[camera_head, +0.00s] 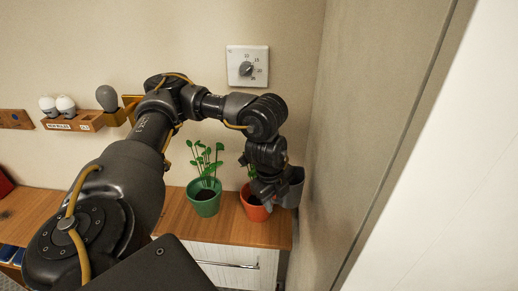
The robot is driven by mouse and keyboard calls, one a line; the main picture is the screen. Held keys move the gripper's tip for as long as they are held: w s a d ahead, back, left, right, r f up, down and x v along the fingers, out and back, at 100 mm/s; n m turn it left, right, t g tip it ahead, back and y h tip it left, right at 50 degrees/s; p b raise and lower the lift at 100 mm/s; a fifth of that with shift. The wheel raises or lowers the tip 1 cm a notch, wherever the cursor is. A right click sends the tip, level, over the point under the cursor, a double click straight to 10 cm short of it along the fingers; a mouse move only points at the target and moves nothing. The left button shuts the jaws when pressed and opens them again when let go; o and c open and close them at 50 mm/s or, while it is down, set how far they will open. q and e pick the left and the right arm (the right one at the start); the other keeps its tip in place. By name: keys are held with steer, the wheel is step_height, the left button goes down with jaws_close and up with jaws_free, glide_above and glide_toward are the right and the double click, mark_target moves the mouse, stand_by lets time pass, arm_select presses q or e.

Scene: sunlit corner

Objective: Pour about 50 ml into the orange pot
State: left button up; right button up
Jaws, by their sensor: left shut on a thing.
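The orange pot (252,210) stands on the wooden cabinet top near its right end, with dark soil and some green leaves showing. My left gripper (272,192) is just above and to the right of this pot and covers part of its plant. It is shut on a dark grey vessel (293,187), which is at the right of the gripper, close to the corner wall. The vessel looks close to upright; its contents and any liquid are not visible. My right gripper is not in view.
A green pot (204,207) with a leafy plant stands left of the orange pot. A dial plate (247,67) is on the wall above. A wooden bulb rack (75,122) is on the wall at left. The side wall (372,130) closes off the right.

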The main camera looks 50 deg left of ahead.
mark_target(277, 198)
arm_select(q)
steer(key=a+r+h, duration=0.1)
steer(key=h, duration=0.1)
steer(key=a+r+h, duration=0.1)
steer(key=a+h, duration=0.1)
steer(key=h, duration=0.1)
steer(key=a+r+n+h, duration=0.1)
steer(key=h, duration=0.1)
steer(key=shift+w+a+r+g, duration=0.15)
steer(key=shift+r+g, duration=0.15)
steer(key=shift+g, duration=0.1)
steer(key=shift+r+h+b, duration=0.5)
steer(key=shift+h+b, duration=0.4)
steer(key=shift+b, duration=0.2)
steer(key=shift+r+h+b, duration=0.5)
steer(key=shift+h+b, duration=0.4)
steer(key=shift+b, duration=0.15)
steer(key=shift+r+h+b, duration=0.15)
steer(key=shift+h+b, duration=0.15)
